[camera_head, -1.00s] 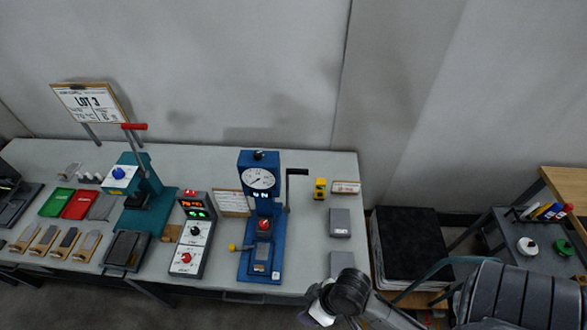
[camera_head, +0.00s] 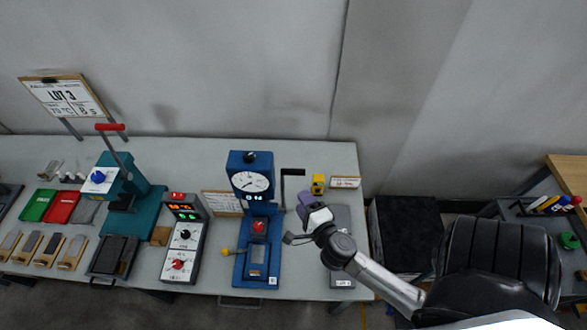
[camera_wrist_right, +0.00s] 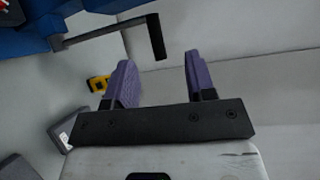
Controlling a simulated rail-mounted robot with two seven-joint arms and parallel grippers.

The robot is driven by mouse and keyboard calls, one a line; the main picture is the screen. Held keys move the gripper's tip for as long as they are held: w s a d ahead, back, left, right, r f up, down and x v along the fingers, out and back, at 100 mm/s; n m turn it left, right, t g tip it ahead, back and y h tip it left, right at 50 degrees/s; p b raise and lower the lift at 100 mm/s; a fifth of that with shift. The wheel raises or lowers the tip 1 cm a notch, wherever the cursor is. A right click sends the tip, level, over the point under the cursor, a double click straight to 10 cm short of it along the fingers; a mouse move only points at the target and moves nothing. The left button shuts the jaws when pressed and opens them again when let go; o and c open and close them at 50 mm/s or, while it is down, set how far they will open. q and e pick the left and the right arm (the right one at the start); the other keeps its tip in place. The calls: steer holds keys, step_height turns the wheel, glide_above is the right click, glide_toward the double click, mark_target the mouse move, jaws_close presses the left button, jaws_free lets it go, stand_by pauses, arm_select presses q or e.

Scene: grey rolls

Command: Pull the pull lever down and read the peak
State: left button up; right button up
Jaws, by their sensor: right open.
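The blue pull tester (camera_head: 251,215) stands on the bench with a round white dial (camera_head: 250,183) and a small lit display below it. The dial is too small to read. The black pull lever (camera_head: 283,188) sticks out from the tester's right side, its arm level at the top. In the right wrist view the lever's black grip (camera_wrist_right: 157,37) is just beyond the fingertips, near the gap between them. My right gripper (camera_head: 303,205) is open, with purple fingers, right of the lever and apart from it; it also shows in the wrist view (camera_wrist_right: 157,65). My left gripper is out of view.
A control box (camera_head: 185,240) and a teal press (camera_head: 135,205) are to the left.

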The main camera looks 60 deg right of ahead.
mark_target(295, 172)
steer(key=w+d+f, duration=0.1)
steer(key=w+d, duration=0.2)
steer(key=w+d+f+g+h, duration=0.1)
steer(key=w+d, duration=0.2)
steer(key=d, duration=0.1)
steer(key=w+d+f+g+p, duration=0.1)
steer(key=w+d, duration=0.2)
steer(key=shift+d+f+m+h, duration=0.15)
steer(key=shift+f+m+h, duration=0.1)
steer(key=shift+m+h, duration=0.15)
steer(key=shift+c, duration=0.3)
jaws_close()
stand_by(0.3)
